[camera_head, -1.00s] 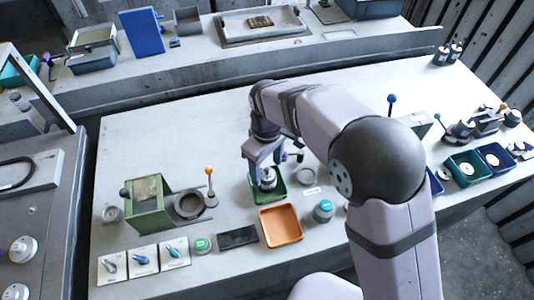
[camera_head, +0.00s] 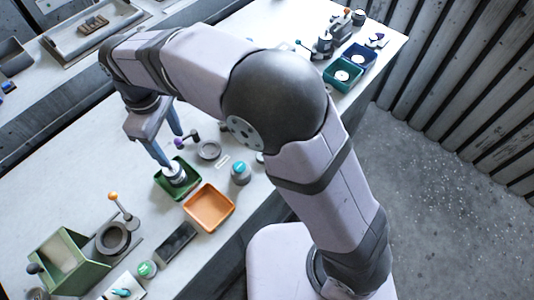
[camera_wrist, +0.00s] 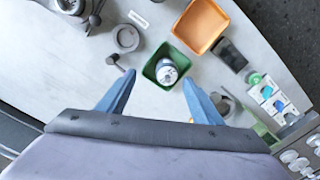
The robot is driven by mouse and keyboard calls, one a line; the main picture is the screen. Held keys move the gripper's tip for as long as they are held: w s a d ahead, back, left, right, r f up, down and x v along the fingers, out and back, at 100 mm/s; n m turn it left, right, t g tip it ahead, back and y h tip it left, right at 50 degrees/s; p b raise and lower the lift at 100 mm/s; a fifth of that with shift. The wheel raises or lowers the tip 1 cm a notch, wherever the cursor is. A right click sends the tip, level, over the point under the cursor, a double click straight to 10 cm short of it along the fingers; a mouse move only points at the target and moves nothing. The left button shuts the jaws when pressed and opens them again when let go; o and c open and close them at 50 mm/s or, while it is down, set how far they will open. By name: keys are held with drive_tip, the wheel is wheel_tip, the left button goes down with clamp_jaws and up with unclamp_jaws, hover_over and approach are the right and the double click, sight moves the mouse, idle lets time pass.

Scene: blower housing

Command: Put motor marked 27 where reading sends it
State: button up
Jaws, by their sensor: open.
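A small silver-grey motor (camera_head: 174,173) stands in the green tray (camera_head: 160,187). In the wrist view the motor (camera_wrist: 167,72) shows its round pale top in the tray (camera_wrist: 151,72); I cannot read its mark. My gripper (camera_head: 181,151) is open over the tray, with its fingers close to the motor in the head view. In the wrist view my gripper (camera_wrist: 158,79) has its fingers spread wide, with the motor beyond the tips and between their lines. I cannot tell whether a finger touches it.
An orange tray (camera_head: 210,208) sits beside the green one. Near it are a teal-topped cylinder (camera_head: 240,172), a dark panel (camera_head: 176,242), a green button (camera_head: 147,269) and an orange-knobbed lever (camera_head: 113,197). A purple-knobbed lever (camera_head: 180,143) stands close behind my gripper. Blue (camera_head: 361,55) and teal trays stand far right.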

drive_tip(key=w+d+f+m, duration=0.2)
drive_tip(key=d+m, duration=0.5)
drive_tip(key=d, duration=1.2)
drive_tip(key=s+d+f+m, duration=0.2)
drive_tip(key=s+d+m, duration=0.2)
drive_tip(key=d, duration=0.4)
drive_tip(key=s+d+f+m, duration=0.2)
drive_tip(key=s+d+m, duration=0.1)
drive_tip(key=s+d, duration=0.2)
drive_tip(key=d, duration=0.2)
drive_tip(key=shift+s+d+f+m, duration=0.3)
drive_tip(key=shift+d+m, duration=0.1)
